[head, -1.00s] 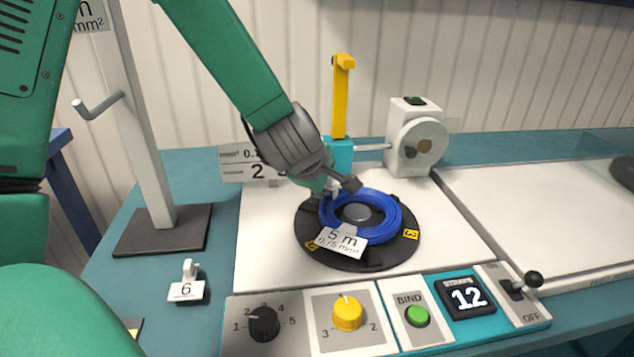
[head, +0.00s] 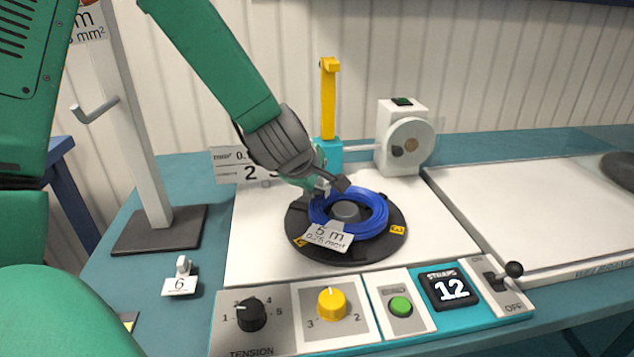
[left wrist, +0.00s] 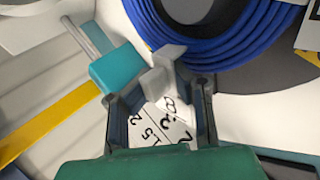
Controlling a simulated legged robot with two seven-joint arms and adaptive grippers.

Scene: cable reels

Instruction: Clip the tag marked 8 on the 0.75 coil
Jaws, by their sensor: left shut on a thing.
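The blue coil (head: 376,217) lies on a black round turntable (head: 312,250). A white label reading 5 m, 0.75 mm² (head: 328,237) hangs on its near side. My left gripper (head: 331,188) is at the coil's back-left edge, pointing down. In the left wrist view my left gripper (left wrist: 164,85) is shut on a pale clip tag (left wrist: 163,68), beside the blue coil (left wrist: 215,42). A mark like an 8 shows between the fingers, but I cannot tell for certain which surface bears it. Whether the clip touches the coil is unclear. My right gripper is out of view.
A tag marked 6 (head: 180,285) stands on the left of the bench. The yellow lever (head: 328,100) and white motor unit (head: 404,140) are behind the turntable. The control panel (head: 378,305) runs along the front. A post with a hook (head: 145,150) stands at left.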

